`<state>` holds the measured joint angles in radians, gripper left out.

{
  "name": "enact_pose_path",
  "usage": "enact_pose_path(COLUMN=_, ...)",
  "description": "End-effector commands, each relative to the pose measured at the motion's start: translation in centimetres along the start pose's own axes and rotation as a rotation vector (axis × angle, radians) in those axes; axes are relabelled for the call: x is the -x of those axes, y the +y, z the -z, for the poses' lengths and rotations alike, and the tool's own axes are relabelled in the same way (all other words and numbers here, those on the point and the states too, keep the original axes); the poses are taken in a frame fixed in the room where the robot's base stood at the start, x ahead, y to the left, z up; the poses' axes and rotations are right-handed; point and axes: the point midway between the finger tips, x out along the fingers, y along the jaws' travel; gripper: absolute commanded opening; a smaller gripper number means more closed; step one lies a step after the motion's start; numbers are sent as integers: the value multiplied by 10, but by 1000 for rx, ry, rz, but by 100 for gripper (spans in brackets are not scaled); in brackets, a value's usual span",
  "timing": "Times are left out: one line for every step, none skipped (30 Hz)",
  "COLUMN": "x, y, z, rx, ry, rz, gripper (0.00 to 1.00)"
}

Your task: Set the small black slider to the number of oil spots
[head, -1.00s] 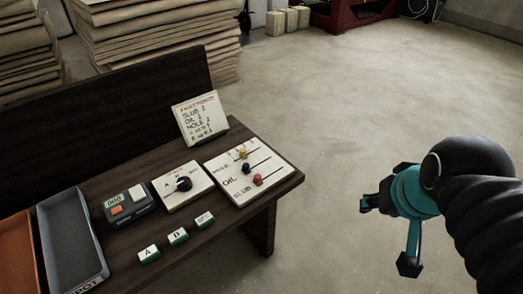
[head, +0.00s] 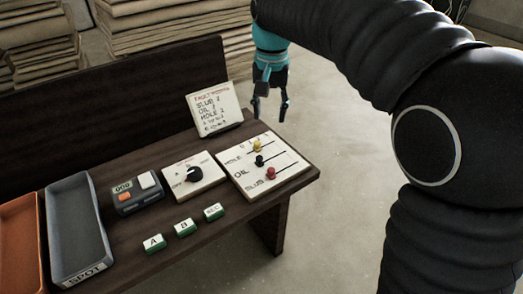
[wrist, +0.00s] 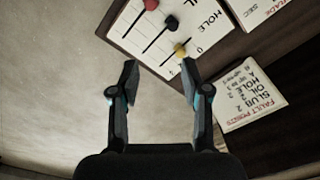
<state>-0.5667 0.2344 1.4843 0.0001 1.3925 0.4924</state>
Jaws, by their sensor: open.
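The small black slider (head: 259,161) sits on the middle track, labelled OIL, of a white slider board (head: 283,178) on the dark bench. A yellow slider (head: 257,146) is on the HOLE track and a red slider (head: 270,173) on the SLUB track. In the wrist view the black slider (wrist: 171,23) lies between the red and yellow ones, beyond the fingertips. My gripper (head: 270,106) is open and empty, above and behind the board's far edge; in the wrist view its fingertips (wrist: 161,75) point toward the board. No oil spots on cloth are visible.
A white FAULT POINTS card (head: 214,108) stands behind the board, near my gripper. A dial panel (head: 187,181), a counter (head: 136,192), green-white blocks (head: 185,227), a grey tray (head: 95,262) and an orange tray (head: 38,262) occupy the bench.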

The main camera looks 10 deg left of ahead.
Motion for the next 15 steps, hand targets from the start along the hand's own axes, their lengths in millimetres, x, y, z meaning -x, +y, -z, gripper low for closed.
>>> enact_pose_path(x=-6, y=-11, z=3, rx=5, ry=-11, rz=-6, gripper=47)
enact_pose_path(x=-8, y=-16, z=4, rx=4, ry=-14, rz=-7, gripper=47)
enact_pose_path(x=-10, y=-20, z=5, rx=4, ry=-19, rz=-10, gripper=47)
enact_pose_path(x=-11, y=-23, z=6, rx=5, ry=-23, rz=-12, gripper=47)
enact_pose_path(x=-12, y=-25, z=6, rx=5, ry=-25, rz=-13, gripper=47)
enact_pose_path(x=-14, y=-27, z=6, rx=5, ry=-26, rz=-14, gripper=47)
enact_pose_path(x=-15, y=-27, z=6, rx=5, ry=-27, rz=-15, gripper=47)
enact_pose_path(x=-17, y=-28, z=6, rx=5, ry=-28, rz=-15, gripper=47)
enact_pose_path(x=-21, y=-28, z=6, rx=5, ry=-28, rz=-15, gripper=47)
enact_pose_path(x=-25, y=-28, z=6, rx=4, ry=-29, rz=-16, gripper=47)
enact_pose_path(x=-29, y=-27, z=6, rx=4, ry=-29, rz=-16, gripper=47)
enact_pose_path(x=-34, y=-27, z=5, rx=4, ry=-30, rz=-16, gripper=47)
enact_pose_path(x=-40, y=-27, z=5, rx=4, ry=-29, rz=-16, gripper=47)
enact_pose_path(x=-45, y=-27, z=5, rx=4, ry=-30, rz=-16, gripper=47)
enact_pose_path(x=-52, y=-26, z=5, rx=4, ry=-30, rz=-16, gripper=47)
